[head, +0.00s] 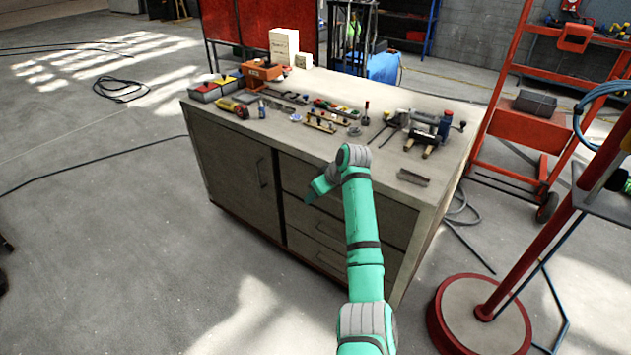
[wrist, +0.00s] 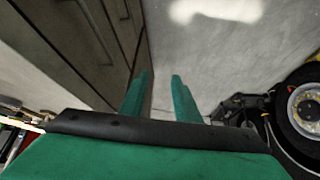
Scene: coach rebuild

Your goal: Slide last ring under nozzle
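My gripper (wrist: 160,84) shows in the wrist view with its two green fingers apart and nothing between them. In the head view my arm's green end (head: 322,187) hangs in front of the workbench's drawers, below the top's front edge. On the workbench (head: 240,140) a small round ring-like piece (head: 354,131) lies near the middle, and a small bluish round piece (head: 295,117) lies further left. Both are too small to identify surely as rings. A grey and blue clamped device (head: 430,124) stands at the right of the top. I cannot make out a nozzle.
A wooden rack with small pegs (head: 320,122), an orange tool (head: 262,72) and a small metal block (head: 413,177) are on the bench. A red trolley (head: 530,125) and a round red-rimmed stand base (head: 455,315) are at right. The floor at left is mostly clear.

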